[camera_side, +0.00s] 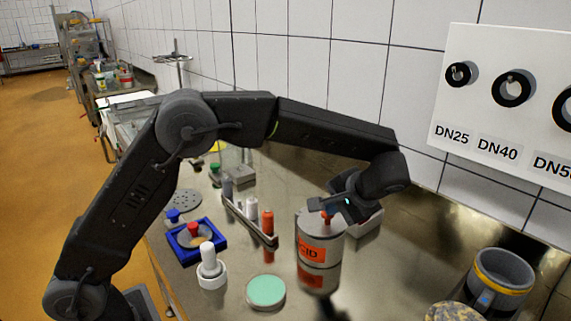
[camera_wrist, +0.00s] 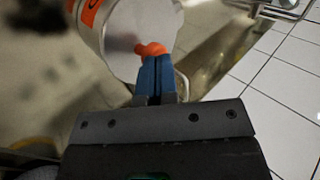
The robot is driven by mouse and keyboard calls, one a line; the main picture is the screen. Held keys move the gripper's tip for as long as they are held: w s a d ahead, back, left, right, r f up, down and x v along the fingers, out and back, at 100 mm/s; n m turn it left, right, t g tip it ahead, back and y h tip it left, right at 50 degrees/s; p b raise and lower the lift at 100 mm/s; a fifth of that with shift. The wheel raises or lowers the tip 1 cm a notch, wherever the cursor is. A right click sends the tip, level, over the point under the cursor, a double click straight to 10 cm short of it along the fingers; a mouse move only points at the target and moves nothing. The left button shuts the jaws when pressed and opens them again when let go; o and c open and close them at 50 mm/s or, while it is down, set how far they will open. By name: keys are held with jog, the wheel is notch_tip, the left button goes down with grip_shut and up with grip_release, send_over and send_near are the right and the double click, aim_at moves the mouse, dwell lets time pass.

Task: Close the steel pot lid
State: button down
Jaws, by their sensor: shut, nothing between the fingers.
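The steel pot (camera_side: 319,256) stands upright on the steel bench, with an orange label on its side. Its flat lid (camera_side: 308,219) lies across the top and carries an orange-red knob (camera_side: 326,217). In the wrist view the lid (camera_wrist: 125,30) shows as a grey disc with the orange knob (camera_wrist: 151,48). My gripper (camera_side: 322,203) is over the lid, its fingers shut and empty. In the wrist view the blue fingertips (camera_wrist: 157,62) are right at the knob; I cannot tell whether they touch it. My gripper hides part of the lid's far side.
Left of the pot are a rack (camera_side: 248,218) with coloured cylinders, a blue square frame (camera_side: 184,252), a white knobbed piece (camera_side: 211,273) and a green-topped dish (camera_side: 266,291). A grey mug (camera_side: 503,270) stands at right. A white box (camera_side: 369,224) is close behind the pot.

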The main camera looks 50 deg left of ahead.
jog(key=shift+d+f, duration=0.4)
jog(key=shift+f, duration=0.55)
jog(key=shift+r, duration=0.1)
jog(key=r, duration=0.2)
jog(key=d+r, duration=0.1)
jog(key=r, duration=0.1)
jog(key=shift+d+r, duration=0.2)
jog(key=shift+r, duration=0.1)
jog(key=d+r, duration=0.3)
jog(key=d, duration=0.5)
jog(key=s+a+r+m+t+h, duration=0.1)
jog(key=s+a+r+h, duration=0.5)
jog(key=s+a, duration=0.4)
jog(key=s+a+f+t+h, duration=0.1)
jog(key=s+a+f+t, duration=0.1)
jog(key=s, duration=0.6)
jog(key=s+a+f+t+h, duration=0.1)
jog(key=s+a+f+t, duration=0.1)
jog(key=s, duration=0.6)
jog(key=shift+s+a+f+n, duration=0.15)
jog(key=shift+a+f+n, duration=0.3)
jog(key=shift+f, duration=0.25)
